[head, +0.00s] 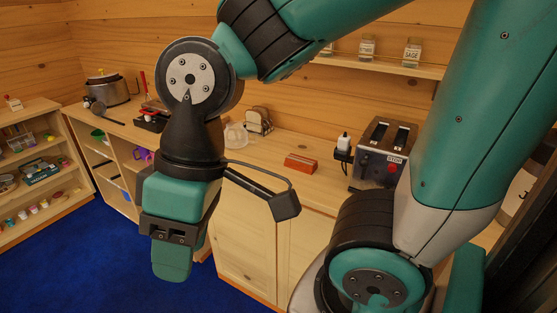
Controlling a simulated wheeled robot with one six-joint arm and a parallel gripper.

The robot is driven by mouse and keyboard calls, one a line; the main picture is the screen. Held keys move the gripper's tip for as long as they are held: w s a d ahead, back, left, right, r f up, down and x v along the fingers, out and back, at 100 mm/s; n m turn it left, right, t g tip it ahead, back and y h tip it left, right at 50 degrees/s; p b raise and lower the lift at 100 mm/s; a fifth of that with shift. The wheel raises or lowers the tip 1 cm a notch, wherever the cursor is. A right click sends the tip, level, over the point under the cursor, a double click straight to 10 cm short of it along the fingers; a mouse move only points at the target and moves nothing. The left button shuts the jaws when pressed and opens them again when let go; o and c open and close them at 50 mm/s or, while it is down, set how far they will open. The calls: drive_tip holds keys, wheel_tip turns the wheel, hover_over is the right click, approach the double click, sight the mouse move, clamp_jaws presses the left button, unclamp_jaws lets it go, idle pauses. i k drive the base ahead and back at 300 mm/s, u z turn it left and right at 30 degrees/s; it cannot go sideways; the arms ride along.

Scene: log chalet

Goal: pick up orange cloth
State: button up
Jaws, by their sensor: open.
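A small orange-red folded-looking item (301,163), the only thing here that could be the orange cloth, lies on the wooden counter (272,178). It lies left of the toaster, and its exact shape is hard to make out. My gripper (176,262) points down in front of the counter, to the left of and nearer than the orange item, well apart from it. The jaws are open, seen nearly side-on, with nothing seen between them. My arm hides part of the counter and wall.
A toaster (384,152) stands on the counter right of the orange item, with a small white-topped bottle (343,146) beside it. A toast rack (258,121) and a pot (108,88) stand farther left. Low shelves (35,165) line the left. Blue carpet (95,268) is clear.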

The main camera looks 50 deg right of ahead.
sight(306, 165)
drive_tip(key=z, duration=0.2)
drive_tip(key=i, duration=1.1)
drive_tip(key=z, duration=0.45)
